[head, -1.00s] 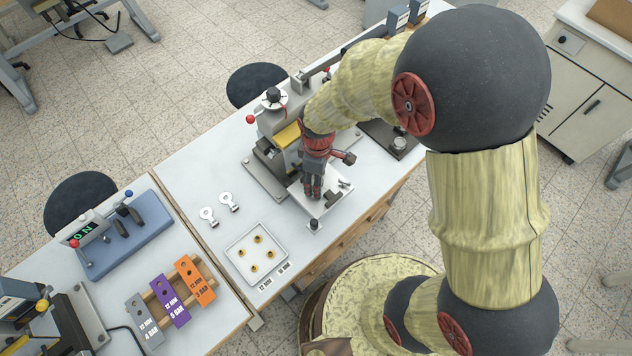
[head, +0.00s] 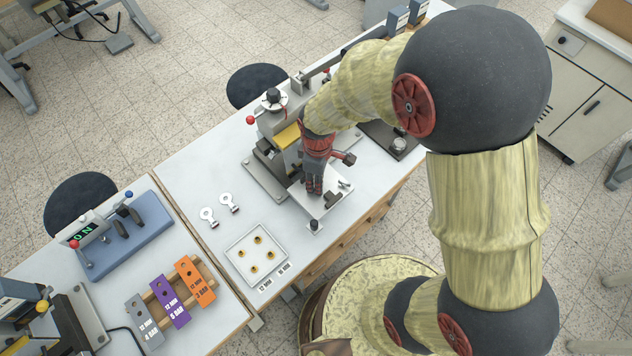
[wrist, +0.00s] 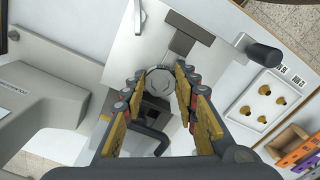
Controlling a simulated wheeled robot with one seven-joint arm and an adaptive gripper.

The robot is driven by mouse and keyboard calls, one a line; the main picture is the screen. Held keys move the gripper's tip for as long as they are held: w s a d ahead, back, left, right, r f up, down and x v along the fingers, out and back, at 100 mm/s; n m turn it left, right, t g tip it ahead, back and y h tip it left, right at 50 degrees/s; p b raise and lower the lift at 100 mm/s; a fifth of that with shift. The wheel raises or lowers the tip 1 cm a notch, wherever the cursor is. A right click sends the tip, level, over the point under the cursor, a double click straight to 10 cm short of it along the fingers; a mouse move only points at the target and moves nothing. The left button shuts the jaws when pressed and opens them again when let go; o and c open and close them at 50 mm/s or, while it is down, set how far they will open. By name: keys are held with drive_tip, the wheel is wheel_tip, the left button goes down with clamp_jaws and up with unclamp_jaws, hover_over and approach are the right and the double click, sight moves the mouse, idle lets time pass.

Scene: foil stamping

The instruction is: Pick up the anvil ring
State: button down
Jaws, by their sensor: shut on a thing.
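The anvil ring (wrist: 159,81) is a round grey metal piece between my fingertips in the wrist view. My gripper (wrist: 158,84) is shut on it, with one finger on each side. In the head view my gripper (head: 315,191) points down over the pale plate (head: 328,207) at the front of the foil stamping press (head: 273,125). There the fingers hide the ring. I cannot tell whether the ring touches the plate below it.
A white tray (head: 238,250) with several brass pieces lies to the left. Two white ring-headed pieces (head: 208,214) lie behind it. The press body stands close behind my gripper, and a dark-handled knob (wrist: 262,53) sticks out near the plate.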

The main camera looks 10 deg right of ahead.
drive_tip(key=shift+r, duration=0.45)
wheel_tip(320, 180, up, 2)
drive_tip(key=shift+w+r+p, duration=0.1)
drive_tip(key=shift+r+p, duration=0.05)
drive_tip(key=shift+p, duration=0.35)
drive_tip(key=s+d+r+p, duration=0.1)
drive_tip(key=s+r+p, duration=0.1)
drive_tip(key=s+r, duration=0.8)
drive_tip(key=s, duration=0.4)
drive_tip(key=shift+d+p, duration=0.25)
drive_tip(key=shift+p, duration=0.1)
drive_tip(key=shift+r+p, duration=1.4)
drive_tip(key=shift+r, duration=0.05)
